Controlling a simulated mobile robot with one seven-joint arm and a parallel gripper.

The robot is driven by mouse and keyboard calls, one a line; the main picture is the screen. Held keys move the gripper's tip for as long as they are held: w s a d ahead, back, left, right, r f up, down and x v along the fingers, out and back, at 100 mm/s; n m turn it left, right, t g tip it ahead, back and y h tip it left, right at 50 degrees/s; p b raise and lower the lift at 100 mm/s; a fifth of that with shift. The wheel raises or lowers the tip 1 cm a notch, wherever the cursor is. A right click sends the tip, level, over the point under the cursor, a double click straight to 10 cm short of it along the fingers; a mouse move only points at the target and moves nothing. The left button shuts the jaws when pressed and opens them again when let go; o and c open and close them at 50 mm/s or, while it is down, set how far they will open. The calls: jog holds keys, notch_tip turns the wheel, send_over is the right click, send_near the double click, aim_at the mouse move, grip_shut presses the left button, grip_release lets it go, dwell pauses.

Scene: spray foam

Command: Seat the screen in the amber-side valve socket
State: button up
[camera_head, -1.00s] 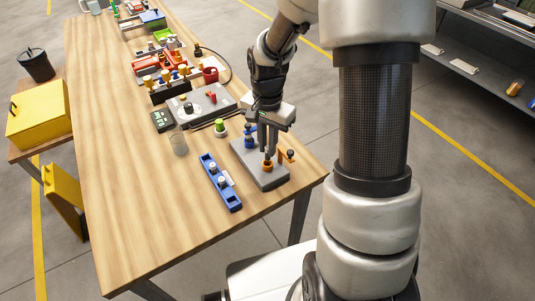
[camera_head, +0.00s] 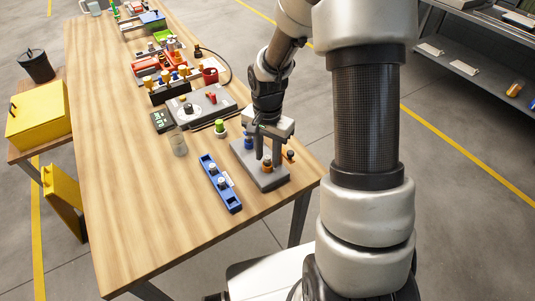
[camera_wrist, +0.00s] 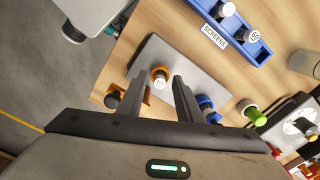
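The grey valve plate (camera_head: 262,180) lies near the table's right edge, with an amber-side socket (camera_wrist: 160,71) and a blue-side valve (camera_wrist: 207,104). In the wrist view a small white-topped piece (camera_wrist: 160,82), seemingly the screen, stands in the amber socket; how deep it sits I cannot tell. My gripper (camera_wrist: 158,92) is open, with its two fingers apart on either side of that piece and clear of it. In the head view my gripper (camera_head: 268,155) hangs over the plate and partly hides the amber socket.
A blue rack (camera_head: 220,184) labelled SCREENS holds white-topped screens left of the plate. A green-topped piece (camera_head: 220,127), a clear jar (camera_head: 179,146) and a grey device (camera_head: 201,103) stand behind. The front left of the table is clear.

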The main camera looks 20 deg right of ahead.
aim_at(268, 157)
notch_tip(268, 157, up, 12)
jog(key=p, duration=0.1)
jog(key=s+a+r+n+t+p, duration=0.1)
jog(key=s+r+n+t+p, duration=0.2)
jog(key=s+r+n, duration=0.6)
jog(key=shift+s+a+r+t, duration=0.3)
jog(key=shift+s+r+t, duration=1)
jog(key=shift+s+r, duration=3.4)
